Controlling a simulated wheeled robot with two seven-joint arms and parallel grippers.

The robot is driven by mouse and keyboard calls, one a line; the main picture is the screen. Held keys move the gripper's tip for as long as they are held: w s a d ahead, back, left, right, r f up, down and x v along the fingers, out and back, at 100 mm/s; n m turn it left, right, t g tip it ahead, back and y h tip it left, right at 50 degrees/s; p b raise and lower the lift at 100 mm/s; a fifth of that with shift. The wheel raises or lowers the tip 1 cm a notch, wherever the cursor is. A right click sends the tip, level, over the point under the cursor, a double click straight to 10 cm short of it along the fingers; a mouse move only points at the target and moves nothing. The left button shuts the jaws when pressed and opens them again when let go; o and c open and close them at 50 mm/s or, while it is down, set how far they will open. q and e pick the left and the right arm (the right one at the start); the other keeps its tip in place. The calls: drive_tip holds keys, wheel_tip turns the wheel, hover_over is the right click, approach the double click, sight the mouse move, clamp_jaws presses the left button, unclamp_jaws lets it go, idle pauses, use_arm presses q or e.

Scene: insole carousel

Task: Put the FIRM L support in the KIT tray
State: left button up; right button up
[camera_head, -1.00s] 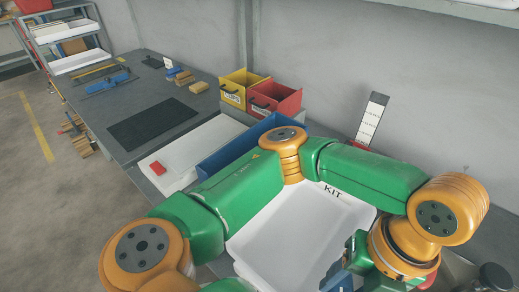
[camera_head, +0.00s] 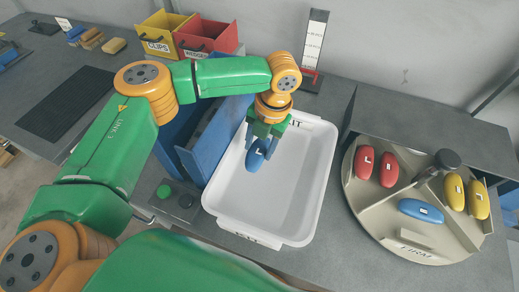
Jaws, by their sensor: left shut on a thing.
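The white KIT tray (camera_head: 240,208) stands in the middle of the bench in the head view. My left gripper (camera_head: 263,143) reaches over the tray's back left part, pointing down. It is shut on a blue support (camera_head: 256,158) that has a white label, seemingly an L. The support is over the tray floor; I cannot tell whether it touches it. The tray holds nothing else that I can see. The round carousel (camera_head: 362,213) stands right of the tray, with FIRM at its front. It holds red supports (camera_head: 389,169), a blue support (camera_head: 421,210) and yellow supports (camera_head: 479,200). My right gripper is not in view.
A blue bin (camera_head: 201,147) stands left of the tray. Yellow CLIPS (camera_head: 158,46) and red WEDGES (camera_head: 204,52) boxes stand behind it. An upright gauge (camera_head: 315,45) stands behind the tray. The carousel's dark knob (camera_head: 448,159) sticks up. Two buttons (camera_head: 165,191) lie left of the tray.

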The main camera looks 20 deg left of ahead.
sight(261, 151)
use_arm(q)
drive_tip(key=shift+f, duration=1.15)
drive_tip(key=shift+f, duration=0.1)
drive_tip(key=shift+s+d+f, duration=0.1)
drive_tip(key=shift+f, duration=0.25)
drive_tip(key=shift+f, duration=0.15)
drive_tip(key=o, duration=1.3)
